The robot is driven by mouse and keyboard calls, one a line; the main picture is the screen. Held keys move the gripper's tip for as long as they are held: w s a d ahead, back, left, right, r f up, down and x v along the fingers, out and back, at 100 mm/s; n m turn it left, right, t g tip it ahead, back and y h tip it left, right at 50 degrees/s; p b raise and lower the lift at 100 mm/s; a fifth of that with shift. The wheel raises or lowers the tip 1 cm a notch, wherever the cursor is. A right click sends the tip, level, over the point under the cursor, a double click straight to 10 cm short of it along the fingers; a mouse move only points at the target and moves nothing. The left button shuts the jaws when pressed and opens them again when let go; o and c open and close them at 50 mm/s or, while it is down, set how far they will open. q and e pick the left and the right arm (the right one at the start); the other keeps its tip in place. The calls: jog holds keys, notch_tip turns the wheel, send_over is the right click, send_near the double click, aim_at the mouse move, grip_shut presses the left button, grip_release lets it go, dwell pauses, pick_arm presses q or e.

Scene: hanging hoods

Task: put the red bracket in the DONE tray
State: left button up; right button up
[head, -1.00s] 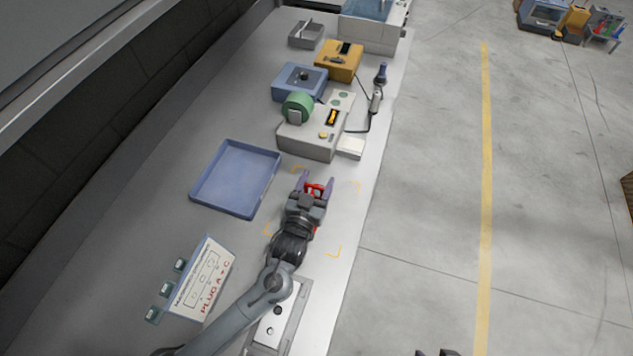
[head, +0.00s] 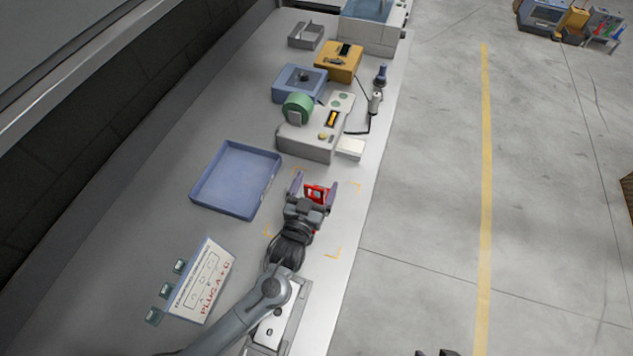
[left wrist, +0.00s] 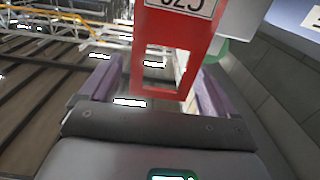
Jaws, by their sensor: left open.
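The red bracket (head: 317,194) is between the fingers of my left gripper (head: 315,185), over the area with yellow corner marks on the bench. In the left wrist view the bracket (left wrist: 168,50) shows a rectangular opening and a white label with dark digits. The purple fingers of the left gripper (left wrist: 160,92) stand open on either side of it, with gaps visible. My gripper hides the lower part of the bracket in the head view. A blue tray (head: 236,178) lies empty to the left of the gripper; no DONE label is readable on it.
A grey device (head: 305,143) with a green reel stands just beyond the gripper. A blue box (head: 298,84) and a yellow box (head: 339,62) are farther back. A white sign panel (head: 203,281) is at the lower left. Bare bench lies between gripper and tray.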

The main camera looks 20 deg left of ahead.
pick_arm(q)
jog(key=s, duration=0.5)
jog(key=shift+d, duration=0.1)
jog(key=shift+c, duration=0.3)
jog(key=shift+s, duration=0.6)
jog(key=c, duration=0.5)
jog(key=shift+s, duration=0.15)
jog(key=c, duration=0.4)
jog(key=shift+c, duration=0.2)
